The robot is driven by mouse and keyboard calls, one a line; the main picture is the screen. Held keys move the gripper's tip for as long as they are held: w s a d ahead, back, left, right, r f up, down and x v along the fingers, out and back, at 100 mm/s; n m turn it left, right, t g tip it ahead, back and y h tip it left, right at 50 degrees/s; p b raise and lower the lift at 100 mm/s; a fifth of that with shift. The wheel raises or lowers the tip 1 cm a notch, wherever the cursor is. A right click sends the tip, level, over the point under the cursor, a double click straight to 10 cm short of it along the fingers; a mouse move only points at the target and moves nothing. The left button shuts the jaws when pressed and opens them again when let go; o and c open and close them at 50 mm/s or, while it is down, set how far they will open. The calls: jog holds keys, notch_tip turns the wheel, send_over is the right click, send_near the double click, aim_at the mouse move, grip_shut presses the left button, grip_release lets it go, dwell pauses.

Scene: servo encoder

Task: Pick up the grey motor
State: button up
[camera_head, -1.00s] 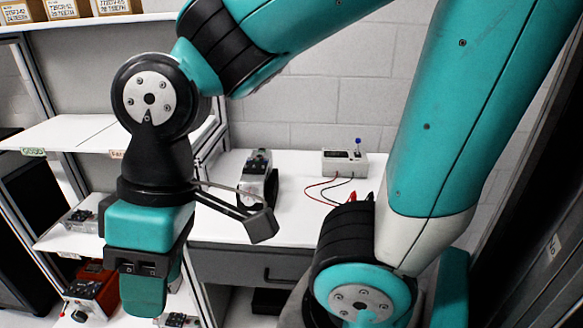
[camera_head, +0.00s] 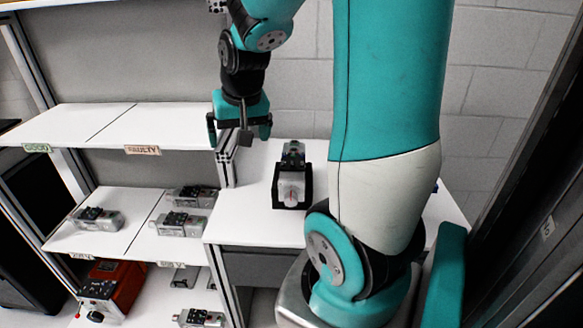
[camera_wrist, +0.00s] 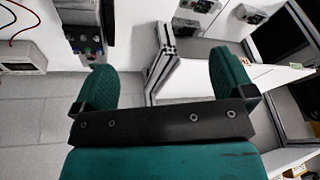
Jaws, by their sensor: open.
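Several grey motors are in view. One grey motor (camera_head: 291,160) sits in a black holder (camera_head: 278,190) on the white table, and it shows at the top left of the wrist view (camera_wrist: 85,38). Others lie on the middle shelf: one at the left (camera_head: 97,218), two at the right, the front one (camera_head: 182,223) and the back one (camera_head: 195,196). Another grey motor (camera_head: 200,318) lies on the bottom shelf. My gripper (camera_head: 239,134) is open and empty, above and left of the table motor, near the shelf's end. Its two fingers are wide apart in the wrist view (camera_wrist: 165,78).
The shelf unit has an empty upper shelf (camera_head: 75,125) with GOOD and FAULTY labels. A red device (camera_head: 125,285) stands on the bottom shelf. A shelf post (camera_head: 228,165) stands beside the table (camera_head: 240,215). A meter (camera_wrist: 22,57) with red and black leads shows in the wrist view.

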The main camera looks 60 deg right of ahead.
jog(key=s+d+f+m+g+h, duration=0.1)
jog(key=s+d+m+h, duration=0.3)
jog(key=d, duration=0.9)
jog(key=m+y+p, duration=0.1)
jog(key=p, duration=0.2)
send_near(293, 156)
jog(key=x, duration=0.5)
jog(key=shift+s, duration=0.1)
jog(key=shift+p+x, duration=1.05)
jog(key=shift+x, duration=2.1)
jog(key=shift+a, duration=0.2)
jog(key=c, duration=1.7)
jog(key=shift+c, duration=0.7)
jog(key=shift+r, duration=0.2)
